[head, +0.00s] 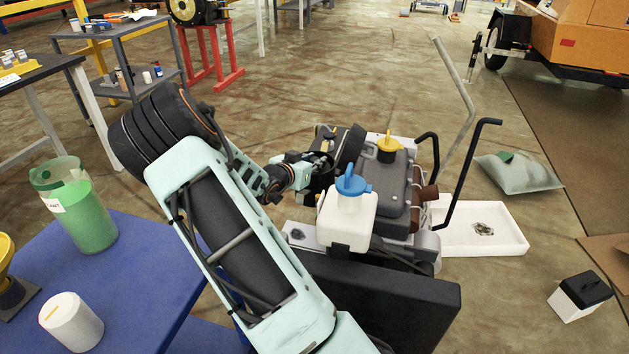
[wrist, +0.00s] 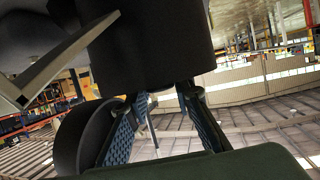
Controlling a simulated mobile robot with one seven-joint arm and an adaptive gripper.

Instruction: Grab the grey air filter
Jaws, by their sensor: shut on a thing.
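A light-tower engine shows right of centre in the head view. A dark grey housing (head: 320,184), which looks like the air filter, is at its left side, partly hidden by my gripper (head: 322,162). My arm reaches in from the left, and the gripper is at this housing. In the wrist view, the two blue-padded fingers of my gripper (wrist: 163,135) straddle a narrow gap, with a dark greenish-grey surface (wrist: 210,164) across their lower ends. The gripper is shut on this dark part. The exact contact is hidden, and I cannot tell whether the part is still seated.
A white tank with a blue cap (head: 347,212) stands close to my gripper. A yellow cap (head: 389,146) and black bent handles (head: 470,170) are beyond. A blue table (head: 150,262) with a green container (head: 90,217) is at left. A white tray (head: 500,240) lies at right.

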